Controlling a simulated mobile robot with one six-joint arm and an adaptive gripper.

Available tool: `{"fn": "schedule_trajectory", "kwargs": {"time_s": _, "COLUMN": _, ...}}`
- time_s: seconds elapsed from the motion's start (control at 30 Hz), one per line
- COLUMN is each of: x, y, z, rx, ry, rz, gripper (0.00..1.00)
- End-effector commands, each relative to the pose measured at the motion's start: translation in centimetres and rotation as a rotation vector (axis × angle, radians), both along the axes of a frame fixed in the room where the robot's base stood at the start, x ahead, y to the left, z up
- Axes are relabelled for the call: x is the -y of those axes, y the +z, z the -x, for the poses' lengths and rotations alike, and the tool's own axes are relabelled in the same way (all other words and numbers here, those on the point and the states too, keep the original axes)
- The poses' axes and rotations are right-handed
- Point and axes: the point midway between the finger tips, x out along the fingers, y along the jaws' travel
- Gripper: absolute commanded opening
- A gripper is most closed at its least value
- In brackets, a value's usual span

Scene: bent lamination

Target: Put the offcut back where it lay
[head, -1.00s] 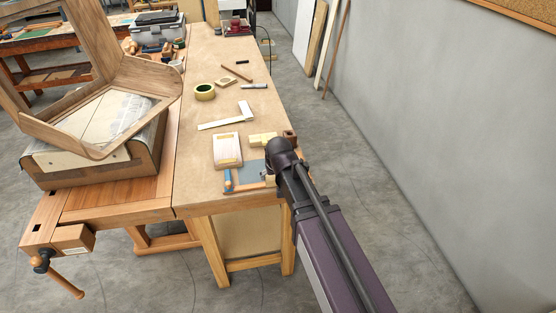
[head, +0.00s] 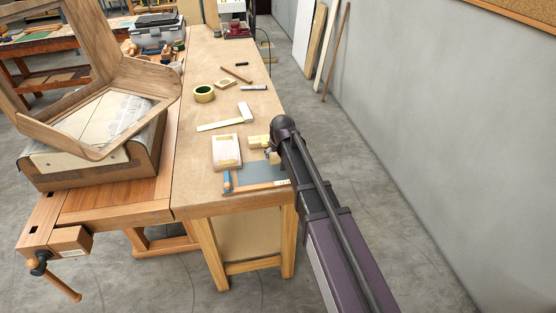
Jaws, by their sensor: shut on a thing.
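My gripper (head: 268,153), mostly hidden behind my own arm, is over the right side of the bench top. It is shut on a small pale wooden piece (head: 274,158), which looks like the offcut; only part of it shows. The piece is beside the near end of a pale yellow block (head: 257,141) and beyond the grey-blue sheet (head: 262,173). I cannot tell whether it touches the bench.
A blue-handled tool (head: 227,181) and wooden strip lie at the front edge. A try square (head: 227,119) and tape roll (head: 204,93) lie farther back. The wall (head: 430,130) stands right.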

Motion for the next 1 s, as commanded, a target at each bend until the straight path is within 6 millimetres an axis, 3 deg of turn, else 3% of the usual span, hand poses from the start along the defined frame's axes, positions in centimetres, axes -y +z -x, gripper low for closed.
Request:
{"fn": "schedule_trajectory", "kwargs": {"time_s": 0.2, "x": 0.0, "y": 0.0, "z": -0.2, "rx": 0.0, "ry": 0.0, "rz": 0.0, "gripper": 0.41}}
{"fn": "schedule_trajectory", "kwargs": {"time_s": 0.37, "x": -0.1, "y": -0.2, "z": -1.7, "rx": 0.0, "ry": 0.0, "rz": 0.0, "gripper": 0.41}}
{"fn": "schedule_trajectory", "kwargs": {"time_s": 0.7, "x": -0.1, "y": -3.3, "z": -1.3, "rx": 0.0, "ry": 0.001, "rz": 0.0, "gripper": 0.41}}
{"fn": "schedule_trajectory", "kwargs": {"time_s": 1.0, "x": -0.1, "y": -3.6, "z": -1.3, "rx": 0.0, "ry": 0.001, "rz": 0.0, "gripper": 0.41}}
